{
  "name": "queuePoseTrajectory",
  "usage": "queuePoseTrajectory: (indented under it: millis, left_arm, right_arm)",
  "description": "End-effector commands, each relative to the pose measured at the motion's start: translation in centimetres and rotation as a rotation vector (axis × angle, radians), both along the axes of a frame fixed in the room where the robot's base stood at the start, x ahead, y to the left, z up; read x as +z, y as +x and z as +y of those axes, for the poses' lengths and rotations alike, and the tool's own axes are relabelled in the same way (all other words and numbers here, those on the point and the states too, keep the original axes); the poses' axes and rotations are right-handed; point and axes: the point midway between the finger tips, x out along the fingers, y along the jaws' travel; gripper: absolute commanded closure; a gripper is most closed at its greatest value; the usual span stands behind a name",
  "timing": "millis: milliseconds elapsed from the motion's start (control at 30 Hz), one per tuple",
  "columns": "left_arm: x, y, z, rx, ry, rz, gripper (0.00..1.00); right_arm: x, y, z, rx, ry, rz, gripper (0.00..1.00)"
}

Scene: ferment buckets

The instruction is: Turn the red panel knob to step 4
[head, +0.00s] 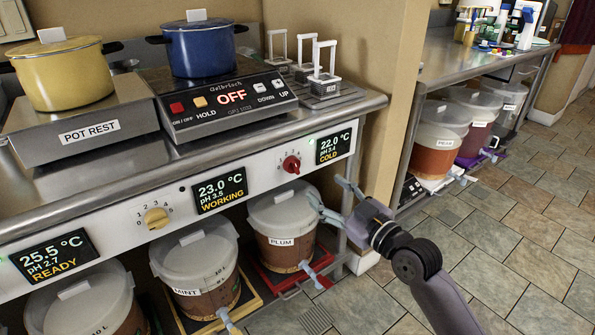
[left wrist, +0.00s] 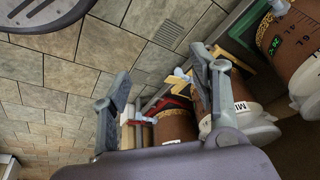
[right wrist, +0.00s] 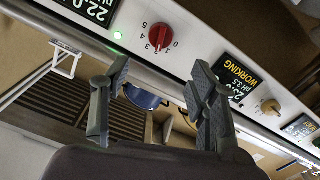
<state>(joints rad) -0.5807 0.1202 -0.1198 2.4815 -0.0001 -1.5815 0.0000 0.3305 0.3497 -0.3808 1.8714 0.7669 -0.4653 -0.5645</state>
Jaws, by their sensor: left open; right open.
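The red knob (head: 291,164) sits on the white front panel (head: 120,232) below the counter, beside the right display (head: 333,146), which reads 22.0 °C, pH 3.4, COLD. Small step numbers ring the knob. In the right wrist view the red knob (right wrist: 160,37) is beyond the fingertips, with numbers 0 to 5 around it. My right gripper (head: 332,197) is open and empty, below and right of the knob, not touching it. Its fingers also show in the right wrist view (right wrist: 158,75). My left gripper (left wrist: 160,80) is open and empty, seen only in the left wrist view, above the floor near the buckets.
The PLUM bucket (head: 283,228) and MINT bucket (head: 198,268) stand below. A wall corner (head: 380,110) rises right of the counter. Floor is open at right.

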Motion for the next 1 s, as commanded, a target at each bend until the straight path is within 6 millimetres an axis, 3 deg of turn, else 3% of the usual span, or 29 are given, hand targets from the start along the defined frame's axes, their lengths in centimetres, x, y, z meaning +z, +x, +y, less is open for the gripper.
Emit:
queuePoseTrajectory:
  millis: [267,500,700,1000]
  left_arm:
    - [-1.0,0.4,-0.1,-0.002,-0.003,-0.017,0.45]
    - [-0.1,4.4,-1.3,-0.017,-0.040,-0.197,0.45]
    - [0.6,5.9,-1.8,-0.022,-0.057,-0.275,0.45]
    - [0.9,6.2,-1.9,-0.024,-0.060,-0.289,0.45]
  right_arm:
    - [-0.1,5.1,3.8,0.001,0.001,0.000,0.46]
    - [-0.1,8.4,6.1,0.000,0.001,0.001,0.46]
    - [-0.1,9.6,7.0,0.000,-0.001,0.001,0.46]
    - [-0.1,9.8,7.1,-0.001,-0.002,0.001,0.46]
